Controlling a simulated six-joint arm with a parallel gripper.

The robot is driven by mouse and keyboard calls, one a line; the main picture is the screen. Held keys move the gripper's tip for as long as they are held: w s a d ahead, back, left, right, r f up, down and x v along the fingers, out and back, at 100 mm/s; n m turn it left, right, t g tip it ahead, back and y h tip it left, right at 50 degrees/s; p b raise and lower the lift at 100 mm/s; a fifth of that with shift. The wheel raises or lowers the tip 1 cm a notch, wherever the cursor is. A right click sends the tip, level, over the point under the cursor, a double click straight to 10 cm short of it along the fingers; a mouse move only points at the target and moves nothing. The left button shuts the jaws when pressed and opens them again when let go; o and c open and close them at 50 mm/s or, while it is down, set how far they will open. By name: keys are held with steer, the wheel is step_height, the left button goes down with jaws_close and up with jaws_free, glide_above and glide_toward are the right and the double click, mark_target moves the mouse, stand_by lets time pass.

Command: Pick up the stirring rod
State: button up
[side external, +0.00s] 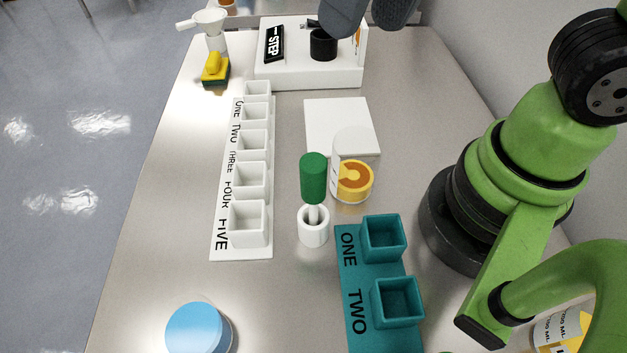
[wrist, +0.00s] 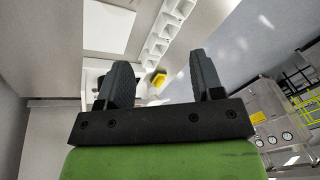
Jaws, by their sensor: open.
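The stirring rod, which I take to be the piece with the thick green handle (side external: 313,178), stands upright in the middle of the table in the side external view. Its pale lower end sits in a small white round holder (side external: 313,232). My gripper (side external: 366,24) is at the top edge of that view, far behind the rod and above the white device; only its dark fingers show there. In the wrist view my gripper (wrist: 160,62) has its fingers wide apart with nothing between them. I cannot make out the rod in the wrist view.
A clear cup with orange contents (side external: 355,182) stands close right of the rod. A white numbered rack (side external: 222,245) is left, a teal two-box rack (side external: 357,330) front right. A blue-topped round container (side external: 198,330), white plate (side external: 340,122), white device (side external: 300,76) and yellow-green sponge (side external: 215,70) surround it.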

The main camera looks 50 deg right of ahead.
mark_target(313, 162)
steer(key=a+f+n+g+h, duration=0.1)
steer(key=a+f, duration=0.2)
steer(key=a+f+g, duration=0.1)
steer(key=a+f, duration=0.1)
steer(key=a, duration=0.1)
steer(key=shift+s+a+f+n+h, duration=0.15)
steer(key=shift+a+f+n+h, duration=0.1)
steer(key=shift+f+n+h, duration=0.15)
steer(key=shift+a+f, duration=0.15)
steer(key=shift+f, duration=0.2)
step_height(313, 162, down, 4)
steer(key=shift+f, duration=0.1)
steer(key=shift+a+f, duration=0.2)
steer(key=shift+f, duration=1.15)
steer(key=shift+a+f, duration=0.2)
steer(key=shift+f, duration=1.15)
steer(key=c, duration=1)
